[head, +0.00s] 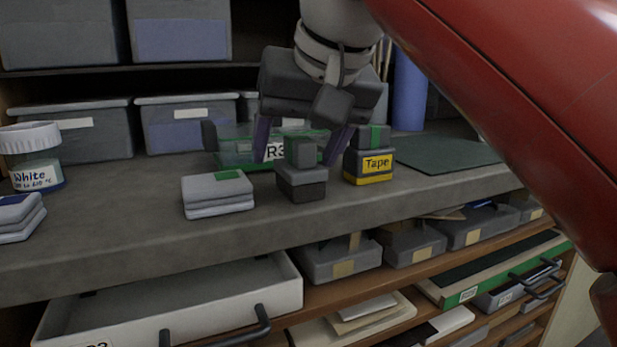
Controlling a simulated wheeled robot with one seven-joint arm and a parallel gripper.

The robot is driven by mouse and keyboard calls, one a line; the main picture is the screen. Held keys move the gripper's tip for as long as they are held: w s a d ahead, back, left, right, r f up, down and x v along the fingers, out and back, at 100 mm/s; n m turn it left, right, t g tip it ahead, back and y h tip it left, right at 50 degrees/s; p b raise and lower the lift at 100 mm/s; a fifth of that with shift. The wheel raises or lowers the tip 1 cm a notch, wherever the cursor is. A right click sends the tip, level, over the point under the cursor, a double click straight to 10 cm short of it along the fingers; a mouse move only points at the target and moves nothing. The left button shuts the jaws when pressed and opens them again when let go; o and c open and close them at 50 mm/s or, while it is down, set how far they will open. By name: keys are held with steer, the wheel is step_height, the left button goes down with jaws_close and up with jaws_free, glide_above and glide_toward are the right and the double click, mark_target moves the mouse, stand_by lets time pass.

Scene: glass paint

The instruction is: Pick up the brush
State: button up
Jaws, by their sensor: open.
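My gripper (298,153) comes down from the top centre, over the grey worktop (390,205). Its two purple-padded fingers are spread apart, with nothing held between them. A small dark grey block with a narrower upright top (302,178) stands just below and in front of the fingers. It may be the brush, but I cannot tell for sure. Several thin upright sticks (386,55) show behind my gripper at the right; their lower ends are hidden. A green-edged clear box labelled R3 (236,150) stands behind the fingers and is partly covered by them.
A yellow-labelled Tape block (370,168) stands close right of the dark block. A white stack with a green patch (217,193) lies left. A white-lidded jar (35,165) is far left. A green mat (440,153) lies right. Below, a white drawer (190,303) is pulled out.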

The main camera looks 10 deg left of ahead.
steer(key=shift+w+a+f, duration=0.2)
steer(key=shift+f, duration=0.35)
steer(key=c, duration=1.1)
steer(key=shift+r, duration=0.1)
